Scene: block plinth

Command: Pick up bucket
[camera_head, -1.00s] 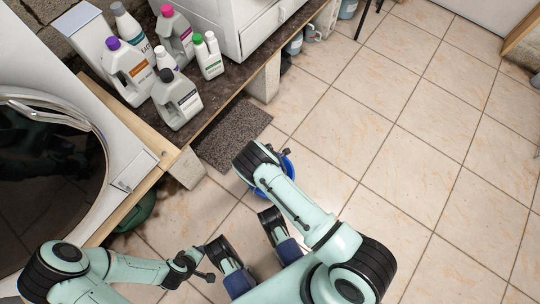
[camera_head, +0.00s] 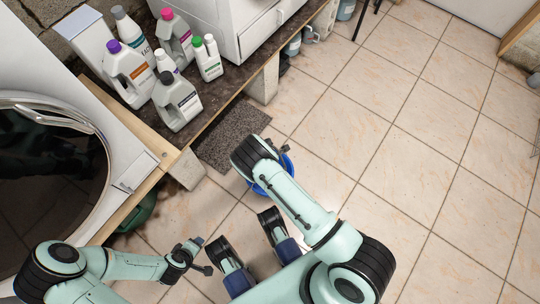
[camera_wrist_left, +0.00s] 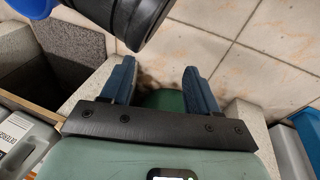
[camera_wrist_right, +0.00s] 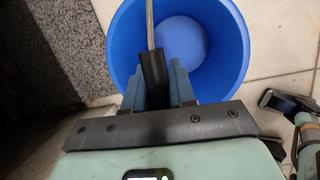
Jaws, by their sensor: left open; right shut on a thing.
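The blue bucket (camera_head: 286,172) stands on the tiled floor, partly hidden behind my right arm in the head view. In the right wrist view the bucket (camera_wrist_right: 231,60) is open and looks empty inside. Its metal handle rises toward the camera, with a black grip (camera_wrist_right: 152,68) between my right gripper's fingers (camera_wrist_right: 160,82). My right gripper is shut on this grip. My left gripper (camera_wrist_left: 160,88) is open and empty, away from the bucket; a piece of the bucket shows at the top left corner of the left wrist view (camera_wrist_left: 30,7).
A wooden-edged counter (camera_head: 150,152) with several bottles stands at the left. A grey mat (camera_head: 233,138) lies on the floor beside the bucket. A green object (camera_head: 138,212) sits under the counter. Tiled floor (camera_head: 420,150) to the right is clear.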

